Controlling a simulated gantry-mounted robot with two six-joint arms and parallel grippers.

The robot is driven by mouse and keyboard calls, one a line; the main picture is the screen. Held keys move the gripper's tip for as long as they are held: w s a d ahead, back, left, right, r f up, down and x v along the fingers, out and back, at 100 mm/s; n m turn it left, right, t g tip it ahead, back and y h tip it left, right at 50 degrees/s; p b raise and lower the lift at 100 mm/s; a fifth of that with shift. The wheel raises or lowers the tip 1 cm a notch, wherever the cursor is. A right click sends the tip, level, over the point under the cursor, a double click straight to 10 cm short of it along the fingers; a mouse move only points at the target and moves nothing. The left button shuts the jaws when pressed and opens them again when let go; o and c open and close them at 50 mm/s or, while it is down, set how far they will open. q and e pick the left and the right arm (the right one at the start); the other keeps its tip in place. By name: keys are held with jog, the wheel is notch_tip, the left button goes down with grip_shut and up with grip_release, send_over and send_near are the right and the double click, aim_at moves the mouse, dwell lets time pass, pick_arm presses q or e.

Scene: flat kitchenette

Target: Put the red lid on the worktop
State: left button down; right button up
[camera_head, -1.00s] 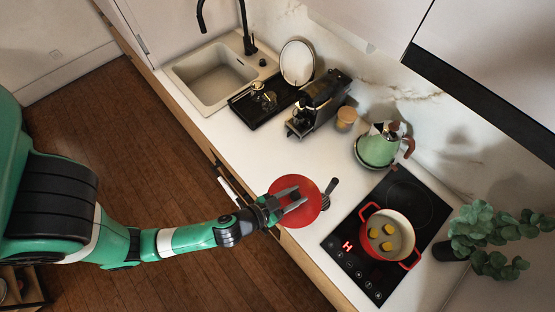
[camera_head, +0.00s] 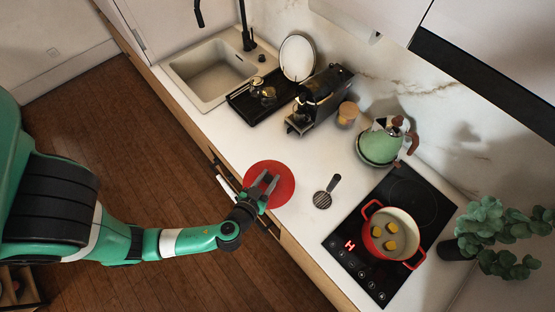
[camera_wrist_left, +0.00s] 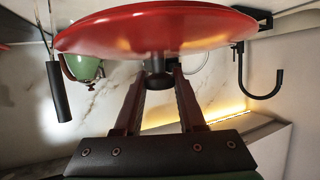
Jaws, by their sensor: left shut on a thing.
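The red lid (camera_head: 281,184) is a round disc seen from above in the head view, near the front edge of the white worktop (camera_head: 222,134). My left gripper (camera_head: 266,183) is over it, its fingers shut on the lid's knob. In the left wrist view the lid (camera_wrist_left: 150,28) fills the top, and the fingers (camera_wrist_left: 158,88) close around its dark knob. Whether the lid touches the worktop or hangs just above it, I cannot tell. My right gripper is not in view.
A slotted spatula (camera_head: 325,194) lies right of the lid. The red pot (camera_head: 369,240) with yellow pieces stands on the black hob (camera_head: 342,243). Worktop between lid and rack is clear.

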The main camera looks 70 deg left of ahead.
aim_at(273, 163)
pick_arm(q)
jog(key=shift+a+f+b, duration=0.1)
jog(key=shift+f+b, duration=0.05)
jog(key=shift+b, duration=0.2)
jog(key=a+b, duration=0.1)
jog(key=b, duration=0.2)
jog(key=w+a+f+b, duration=0.1)
jog(key=b, duration=0.2)
jog(key=shift+w+f+b, duration=0.15)
jog(key=shift+f+b, duration=0.15)
jog(key=shift+b, duration=0.05)
jog(key=shift+w+a+r+p, duration=0.2)
jog(key=shift+w+a+p, duration=0.2)
jog(key=shift+a+p, duration=0.4)
jog(key=x, duration=0.2)
jog(key=p+x, duration=0.1)
jog(key=shift+a+f, duration=0.15)
jog(key=shift+a, duration=0.3)
jog(key=w+a+f, duration=0.1)
jog(key=f, duration=0.1)
jog(key=w+a+f+b, duration=0.1)
jog(key=a+f, duration=0.1)
jog(key=w+a+f+b, duration=0.1)
jog(key=f, duration=0.1)
jog(key=shift+w+a+f, duration=0.2)
jog(key=shift+a, duration=0.15)
jog(key=shift+w+a+f+b, duration=0.15)
jog(key=shift+f+b, duration=0.75)
jog(key=shift+f, duration=0.95)
